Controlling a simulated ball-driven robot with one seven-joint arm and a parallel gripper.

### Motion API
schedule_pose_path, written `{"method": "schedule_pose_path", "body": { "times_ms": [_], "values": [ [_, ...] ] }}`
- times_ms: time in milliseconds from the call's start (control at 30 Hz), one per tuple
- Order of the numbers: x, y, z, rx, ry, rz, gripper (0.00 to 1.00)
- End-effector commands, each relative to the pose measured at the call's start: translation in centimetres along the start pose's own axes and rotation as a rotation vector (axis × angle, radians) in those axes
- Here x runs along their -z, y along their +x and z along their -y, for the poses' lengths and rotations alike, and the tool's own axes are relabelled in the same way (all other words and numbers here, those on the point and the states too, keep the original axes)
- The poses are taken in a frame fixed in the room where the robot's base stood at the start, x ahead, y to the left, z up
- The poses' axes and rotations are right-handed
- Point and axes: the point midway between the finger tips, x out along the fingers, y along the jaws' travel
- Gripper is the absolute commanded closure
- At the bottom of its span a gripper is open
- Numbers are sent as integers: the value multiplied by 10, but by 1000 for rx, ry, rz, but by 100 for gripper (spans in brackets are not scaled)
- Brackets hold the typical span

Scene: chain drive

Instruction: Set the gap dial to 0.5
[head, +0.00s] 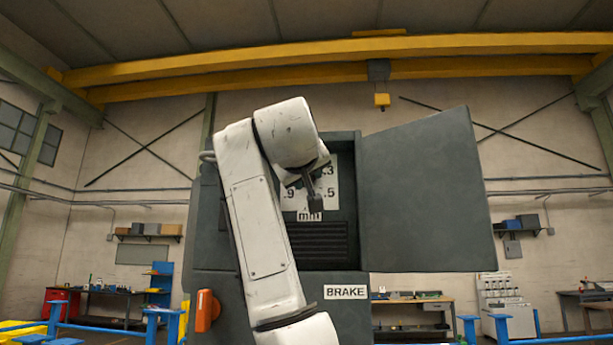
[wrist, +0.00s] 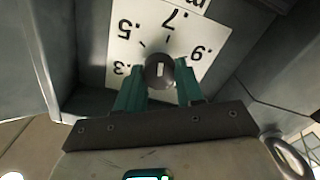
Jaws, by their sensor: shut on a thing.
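The gap dial (wrist: 152,82) is a dark round knob with a short white mark on its face, in the middle of a white scale plate (wrist: 120,52). The plate reads .3, .5, .7, .9 and appears upside down in the wrist view. The white mark points up the picture, roughly toward .7; its exact setting is hard to read. My gripper (wrist: 160,80) has its two teal fingers on either side of the knob, shut on it. In the head view my gripper (head: 313,198) is in front of the plate (head: 332,182) and hides the knob and part of the scale.
The plate sits inside a grey cabinet (head: 345,262) with a dark louvred vent (head: 318,243) below it. The cabinet door (head: 425,195) stands open to the right. A BRAKE label (head: 346,292) and an orange box (head: 206,310) are lower down. Cabinet walls flank my gripper closely.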

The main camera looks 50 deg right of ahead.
Motion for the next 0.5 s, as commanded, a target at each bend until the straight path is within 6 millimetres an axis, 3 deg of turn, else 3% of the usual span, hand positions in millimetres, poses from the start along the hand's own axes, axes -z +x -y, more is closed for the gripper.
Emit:
{"method": "schedule_pose_path", "body": {
  "times_ms": [500],
  "values": [
    [1, 0, 1, -1, -481, -3, 94]
  ]
}}
